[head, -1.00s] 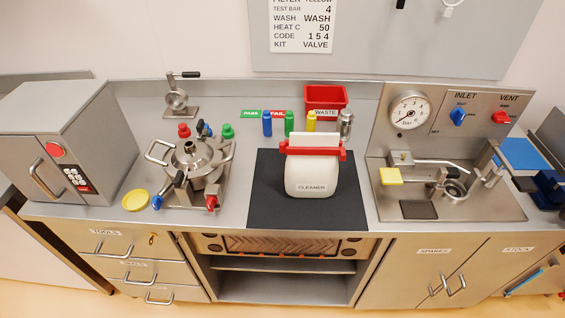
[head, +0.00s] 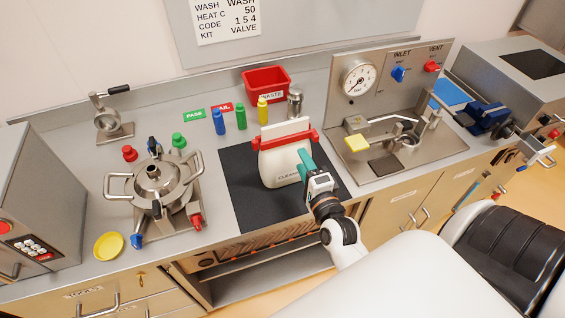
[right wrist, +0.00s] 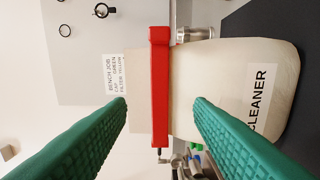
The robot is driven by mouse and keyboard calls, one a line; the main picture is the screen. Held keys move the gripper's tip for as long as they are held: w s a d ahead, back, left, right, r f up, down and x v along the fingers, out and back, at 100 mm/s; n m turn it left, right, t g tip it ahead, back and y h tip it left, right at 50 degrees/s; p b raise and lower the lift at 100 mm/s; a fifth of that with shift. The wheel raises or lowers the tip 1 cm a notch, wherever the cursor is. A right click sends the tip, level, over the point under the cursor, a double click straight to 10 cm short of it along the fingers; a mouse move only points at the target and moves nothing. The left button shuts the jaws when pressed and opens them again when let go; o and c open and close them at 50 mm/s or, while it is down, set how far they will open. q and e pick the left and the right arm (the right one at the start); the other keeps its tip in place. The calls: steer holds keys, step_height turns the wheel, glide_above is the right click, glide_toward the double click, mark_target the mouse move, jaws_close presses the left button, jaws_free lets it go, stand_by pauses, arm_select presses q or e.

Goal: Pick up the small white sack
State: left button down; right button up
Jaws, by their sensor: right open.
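The small white sack (head: 281,163), labelled CLEANER, stands upright on the black mat (head: 243,205). A red clip bar (head: 286,140) lies across its neck. In the right wrist view the sack (right wrist: 222,85) lies sideways in the picture, with the red clip (right wrist: 159,90) near the middle. My right gripper (head: 304,160) is at the sack's front right in the head view. Its green fingers (right wrist: 160,112) are open, one on each side of the clip in the wrist picture; I cannot tell whether they touch the sack. My left gripper is not in view.
A metal hopper with handles (head: 155,185) stands left of the mat. Behind are colored bottles (head: 241,117) and a red WASTE bin (head: 266,82). A gauge panel (head: 375,85) stands to the right. The mat left of the sack is clear.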

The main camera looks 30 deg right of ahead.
mark_target(288, 141)
steer(key=x, duration=0.2)
steer(key=b+x, duration=0.1)
steer(key=x, duration=0.1)
steer(key=a+x, duration=0.1)
steer(key=x, duration=0.1)
steer(key=shift+w+b, duration=0.1)
steer(key=shift+b, duration=0.3)
steer(key=shift+w+d, duration=0.15)
steer(key=shift+w, duration=0.4)
steer(key=shift+s, duration=0.15)
steer(key=shift+c, duration=1.1)
jaws_close()
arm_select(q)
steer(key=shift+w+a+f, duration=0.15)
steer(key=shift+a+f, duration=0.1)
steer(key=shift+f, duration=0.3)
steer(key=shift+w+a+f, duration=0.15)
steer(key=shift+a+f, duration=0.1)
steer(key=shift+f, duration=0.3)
arm_select(e)
steer(key=shift+r, duration=0.15)
